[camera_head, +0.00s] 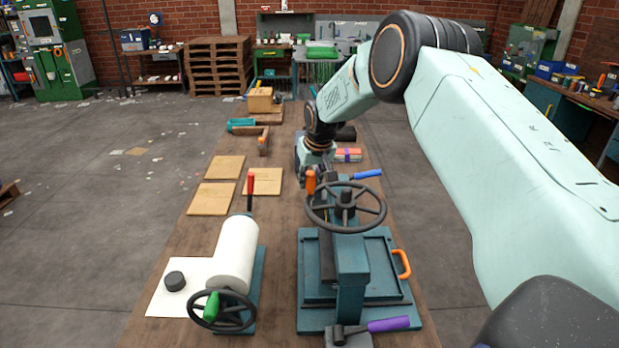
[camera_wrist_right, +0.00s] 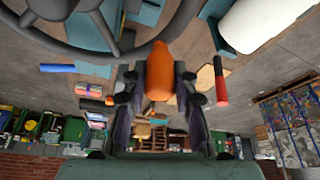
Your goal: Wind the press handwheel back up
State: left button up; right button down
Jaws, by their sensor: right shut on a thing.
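The press (camera_head: 350,270) stands at the front right of the bench, a blue-green frame with a flat bed. Its black handwheel (camera_head: 372,222) lies level on top, and the rim also shows close up in the right wrist view (camera_wrist_right: 75,45). An orange handle knob (camera_head: 310,182) stands up from the wheel's far left rim. My right gripper (camera_wrist_right: 159,85) is shut on this orange knob, with a finger on either side of it. In the head view the wrist comes down over the far side of the wheel. My left gripper is not in view.
Left of the press is a white roller (camera_head: 235,254) with a small handwheel (camera_head: 228,315) and a red lever (camera_head: 250,188). A purple-handled lever (camera_head: 388,325) is at the press front. Several flat boards (camera_head: 210,199) lie further back on the bench (camera_head: 200,237).

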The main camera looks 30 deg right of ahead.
aim_at(310, 212)
dwell(0.6)
jog(key=shift+s+a+n+b, duration=0.1)
jog(key=shift+s+n+b, duration=0.05)
jog(key=shift+n+b, duration=0.15)
